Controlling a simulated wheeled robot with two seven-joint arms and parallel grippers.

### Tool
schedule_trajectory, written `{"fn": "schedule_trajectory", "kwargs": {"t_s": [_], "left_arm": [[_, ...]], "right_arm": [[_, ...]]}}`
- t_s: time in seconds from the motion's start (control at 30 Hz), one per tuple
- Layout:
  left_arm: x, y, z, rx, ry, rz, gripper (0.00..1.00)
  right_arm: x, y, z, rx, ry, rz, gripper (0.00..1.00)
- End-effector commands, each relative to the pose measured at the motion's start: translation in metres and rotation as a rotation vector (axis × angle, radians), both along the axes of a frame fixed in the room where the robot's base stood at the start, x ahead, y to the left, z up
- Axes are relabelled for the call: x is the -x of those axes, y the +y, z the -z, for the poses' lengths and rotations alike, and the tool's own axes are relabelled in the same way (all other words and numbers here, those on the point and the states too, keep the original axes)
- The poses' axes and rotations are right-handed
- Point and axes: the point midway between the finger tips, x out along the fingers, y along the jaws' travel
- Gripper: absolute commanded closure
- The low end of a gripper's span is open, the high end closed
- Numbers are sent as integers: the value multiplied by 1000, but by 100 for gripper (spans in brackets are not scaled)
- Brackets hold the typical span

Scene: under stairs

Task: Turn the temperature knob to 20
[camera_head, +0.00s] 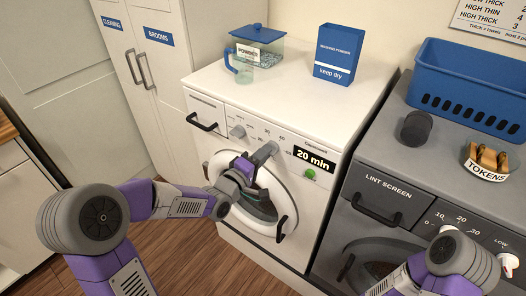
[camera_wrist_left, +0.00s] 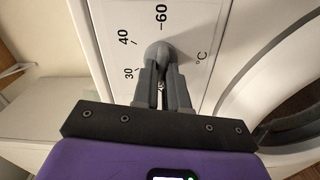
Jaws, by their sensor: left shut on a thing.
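The washing machine (camera_head: 230,84) is white, with a control panel along its upper front. The temperature knob (camera_wrist_left: 158,52) is grey and rounded. In the left wrist view, 30, 40, 60 and °C are printed around it. My left gripper (camera_wrist_left: 161,70) has one finger on each side of the knob and is shut on it. In the head view, the left gripper (camera_head: 261,157) reaches the panel, left of the "20 min" display (camera_head: 314,160). The fingers and arm partly cover the knob there. I cannot tell which number the knob points to. My right gripper is out of view.
Another grey knob (camera_head: 237,132) sits left of the held one. A green button (camera_head: 310,174) is below the display. The round door (camera_head: 268,222) lies under my left arm. A grey dryer (camera_head: 376,184) stands at right. A glass box (camera_head: 258,46) and blue carton (camera_head: 338,54) stand on top.

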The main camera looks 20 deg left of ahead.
Motion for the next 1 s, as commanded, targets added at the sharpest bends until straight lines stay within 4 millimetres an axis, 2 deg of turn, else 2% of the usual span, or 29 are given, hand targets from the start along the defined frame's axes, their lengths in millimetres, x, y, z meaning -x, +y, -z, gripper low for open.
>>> {"fn": "schedule_trajectory", "kwargs": {"t_s": [0.33,0.9,0.93,1.0], "left_arm": [[0,-1,0,145,54,2,100],[0,-1,1,175,65,3,100],[0,-1,1,175,65,3,86],[0,-1,1,175,65,3,75]], "right_arm": [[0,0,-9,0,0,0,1],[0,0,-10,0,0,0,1],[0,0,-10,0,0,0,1],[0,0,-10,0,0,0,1]]}}
